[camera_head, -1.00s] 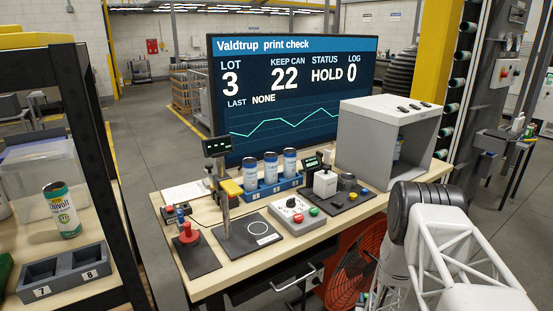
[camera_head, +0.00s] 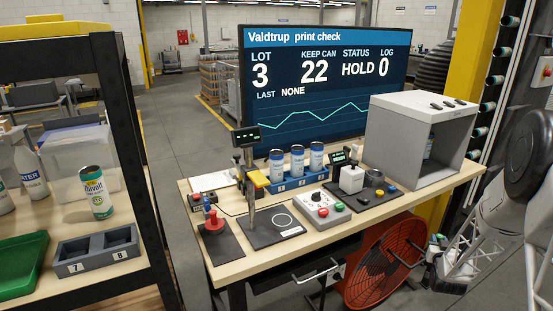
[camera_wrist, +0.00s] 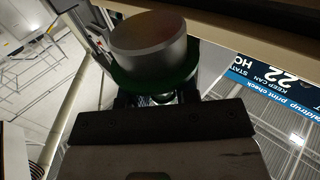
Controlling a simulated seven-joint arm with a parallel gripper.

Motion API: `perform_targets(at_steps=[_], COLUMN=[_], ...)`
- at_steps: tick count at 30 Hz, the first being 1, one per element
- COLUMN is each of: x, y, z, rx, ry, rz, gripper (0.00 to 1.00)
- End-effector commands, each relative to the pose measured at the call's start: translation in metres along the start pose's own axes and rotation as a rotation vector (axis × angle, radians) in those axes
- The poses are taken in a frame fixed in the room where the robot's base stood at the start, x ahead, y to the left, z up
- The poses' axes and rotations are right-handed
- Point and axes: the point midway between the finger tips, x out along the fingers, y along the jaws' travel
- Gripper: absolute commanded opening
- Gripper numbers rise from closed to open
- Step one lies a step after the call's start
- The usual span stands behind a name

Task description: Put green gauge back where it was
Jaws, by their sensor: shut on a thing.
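In the wrist view, the green gauge (camera_wrist: 148,40) is a grey metal cylinder with a dark green collar under it. My gripper (camera_wrist: 158,98) is shut on it, with the two dark fingers at the collar. The fingertips are partly hidden by the collar. A pale edge, which may be a table or shelf, runs above the gauge; I cannot tell the gap. In the head view, the gripper and the gauge are out of sight; only parts of my arm show at the right edge.
The bench (camera_head: 240,268) carries a red-knobbed stand (camera_head: 212,222), a blue rack of cans (camera_head: 297,181), a control box (camera_head: 318,203) and a grey open booth (camera_head: 395,135). A shelf at left holds a can (camera_head: 95,192), a two-slot block (camera_head: 97,252) and a green tray (camera_head: 20,265). A red fan (camera_head: 385,262) stands below.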

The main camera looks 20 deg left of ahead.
Motion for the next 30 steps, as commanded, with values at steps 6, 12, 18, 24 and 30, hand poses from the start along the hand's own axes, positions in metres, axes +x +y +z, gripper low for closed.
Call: perform_targets(at_steps=[6,12,18,24,30], x=[0.006,0.006,0.007,0.016,0.026], y=[0.040,0.064,0.060,0.012,-0.051], z=[-0.078,-0.142,-0.199,-0.232,-0.247], rx=[-0.001,-0.002,-0.002,0.000,-0.001], ry=[0.005,0.004,0.005,0.001,0.001], rz=[0.010,0.006,-0.032,-0.123,-0.227], gripper=[0.00,0.00,0.00,0.00,0.00])
